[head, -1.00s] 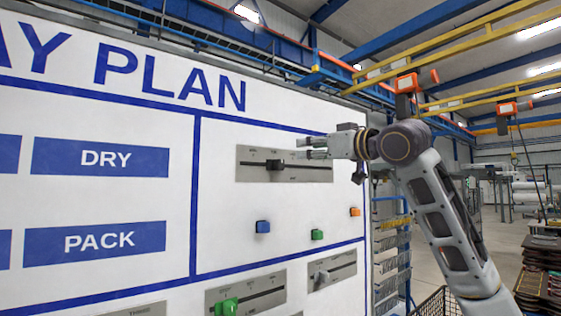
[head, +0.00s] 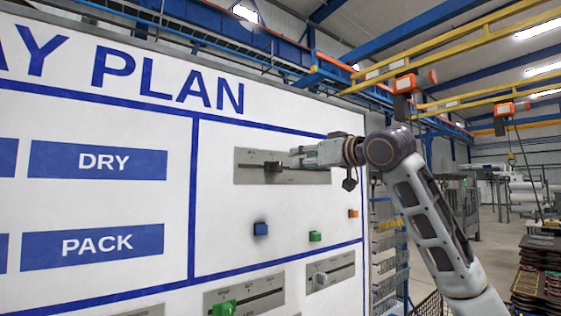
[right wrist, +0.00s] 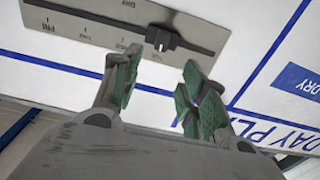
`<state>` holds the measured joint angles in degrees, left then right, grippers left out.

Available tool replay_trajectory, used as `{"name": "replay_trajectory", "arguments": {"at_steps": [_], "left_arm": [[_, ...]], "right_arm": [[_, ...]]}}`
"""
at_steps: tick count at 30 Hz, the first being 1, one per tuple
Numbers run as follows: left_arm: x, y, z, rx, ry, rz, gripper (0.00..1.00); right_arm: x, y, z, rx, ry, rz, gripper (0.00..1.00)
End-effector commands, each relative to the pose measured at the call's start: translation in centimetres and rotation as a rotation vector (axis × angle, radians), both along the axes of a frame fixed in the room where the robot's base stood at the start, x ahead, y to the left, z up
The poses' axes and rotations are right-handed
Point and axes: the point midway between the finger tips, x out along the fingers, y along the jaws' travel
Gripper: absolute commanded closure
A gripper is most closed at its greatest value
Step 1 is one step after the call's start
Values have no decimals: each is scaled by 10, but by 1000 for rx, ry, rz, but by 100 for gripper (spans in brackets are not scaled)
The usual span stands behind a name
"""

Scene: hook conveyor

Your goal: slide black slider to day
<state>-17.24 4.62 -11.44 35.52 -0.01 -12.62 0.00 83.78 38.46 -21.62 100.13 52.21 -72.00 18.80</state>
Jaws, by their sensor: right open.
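The black slider (head: 273,166) is a small block on a horizontal slot in a grey plate (head: 315,176) on the white board. It sits left of the slot's middle in the head view. Small labels line the slot, and the plate reads "DAY". My right gripper (head: 294,157) is just right of the slider, near the board. In the right wrist view, the slider (right wrist: 162,40) lies beyond the gap between the green-padded fingertips (right wrist: 158,86). The fingers are apart with nothing between them, and the slider looks clear of them. My left gripper is not in view.
Below the plate are a blue knob (head: 261,229), a green knob (head: 315,236) and an orange knob (head: 353,213). Lower slider plates carry a green slider (head: 223,308) and a grey slider (head: 321,278). Room right of the board edge looks open, with racks beyond.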

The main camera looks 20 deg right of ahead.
Motion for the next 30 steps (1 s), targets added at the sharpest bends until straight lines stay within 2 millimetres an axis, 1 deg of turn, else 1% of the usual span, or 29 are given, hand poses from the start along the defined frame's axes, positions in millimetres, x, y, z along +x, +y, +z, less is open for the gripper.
{"name": "replay_trajectory", "arguments": {"at_steps": [3,21,27,30], "left_arm": [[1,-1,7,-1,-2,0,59],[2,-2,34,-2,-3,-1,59],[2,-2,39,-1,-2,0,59],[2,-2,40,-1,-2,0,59]], "right_arm": [[15,5,2,1,3,1,57],[86,31,2,1,1,1,57],[102,36,2,1,0,0,57],[106,38,1,0,0,0,57]]}}
